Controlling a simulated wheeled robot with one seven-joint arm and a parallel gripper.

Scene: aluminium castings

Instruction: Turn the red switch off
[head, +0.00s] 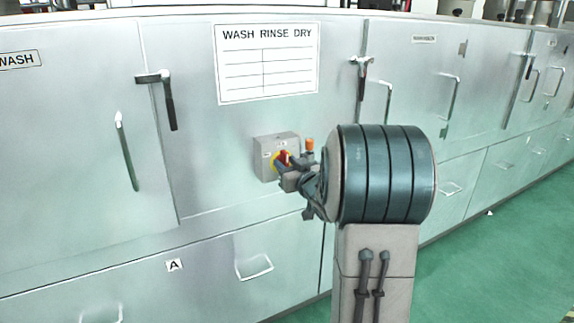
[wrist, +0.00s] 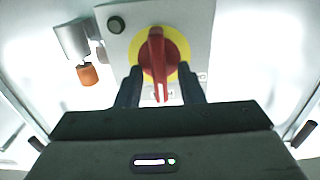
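The red switch (head: 284,157) is a rotary handle on a yellow disc, on the front of a grey box on the metal machine wall. In the wrist view the red switch (wrist: 157,52) stands roughly upright in the picture, its lower end over the yellow disc's bottom edge. My gripper (wrist: 160,72) is open, with one dark finger on each side of the handle's lower part and a gap on both sides. In the head view my gripper (head: 283,172) is right at the switch and covers part of it. Whether the fingers touch the disc cannot be told.
The grey box (head: 266,150) carries a dark round button (wrist: 116,25). An orange-tipped fitting (wrist: 88,74) sits beside the box in the wrist view. Door handles (head: 170,100) stick out from the wall, and a WASH RINSE DRY sign (head: 267,75) is above. Green floor (head: 500,260) is clear at right.

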